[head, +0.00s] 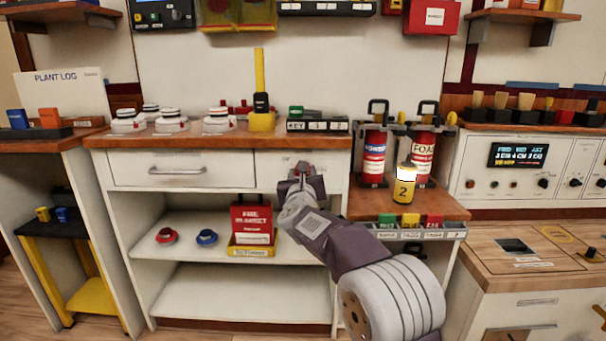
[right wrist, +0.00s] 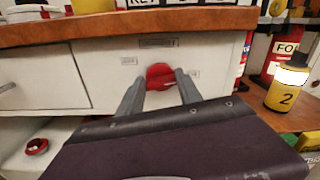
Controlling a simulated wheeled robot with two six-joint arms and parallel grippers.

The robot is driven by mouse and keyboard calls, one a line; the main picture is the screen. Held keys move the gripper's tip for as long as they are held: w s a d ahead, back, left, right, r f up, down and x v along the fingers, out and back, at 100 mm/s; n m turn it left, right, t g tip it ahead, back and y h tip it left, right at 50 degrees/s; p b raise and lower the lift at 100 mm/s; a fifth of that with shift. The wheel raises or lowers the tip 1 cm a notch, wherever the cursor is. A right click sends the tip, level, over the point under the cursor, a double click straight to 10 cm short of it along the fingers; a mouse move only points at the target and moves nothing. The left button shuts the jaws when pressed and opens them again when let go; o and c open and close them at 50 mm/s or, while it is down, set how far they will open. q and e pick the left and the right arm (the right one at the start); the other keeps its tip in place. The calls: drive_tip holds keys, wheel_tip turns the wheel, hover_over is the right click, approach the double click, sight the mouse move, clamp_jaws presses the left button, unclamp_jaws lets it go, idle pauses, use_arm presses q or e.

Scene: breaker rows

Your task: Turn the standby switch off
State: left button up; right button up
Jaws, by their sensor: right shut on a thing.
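A red rotary switch knob (right wrist: 160,71) sits on the white front panel below the wooden counter edge, with a dark label plate above it and small pale labels to its left and right. I cannot read these labels. My right gripper (right wrist: 159,80) has its two grey fingers on either side of the knob, shut on it. In the head view my right gripper (head: 302,170) reaches the panel right of the drawer and mostly hides the knob. The knob's exact angle is hard to tell. My left gripper is not in view.
A drawer (head: 178,172) with a handle is left of the panel. The wooden counter (head: 200,138) overhangs just above. A yellow canister marked 2 (head: 404,188) stands on a lower ledge at right. A red box (head: 252,217) sits on the shelf below.

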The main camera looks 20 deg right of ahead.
drive_tip(key=shift+a+f+n+p, duration=0.15)
drive_tip(key=shift+n+p, duration=1.5)
drive_tip(key=shift+n, duration=2.3)
drive_tip(key=shift+a+f+n+p, duration=0.1)
drive_tip(key=shift+n+p, duration=1.5)
drive_tip(key=shift+n, duration=2.35)
drive_tip(key=o, duration=1.4)
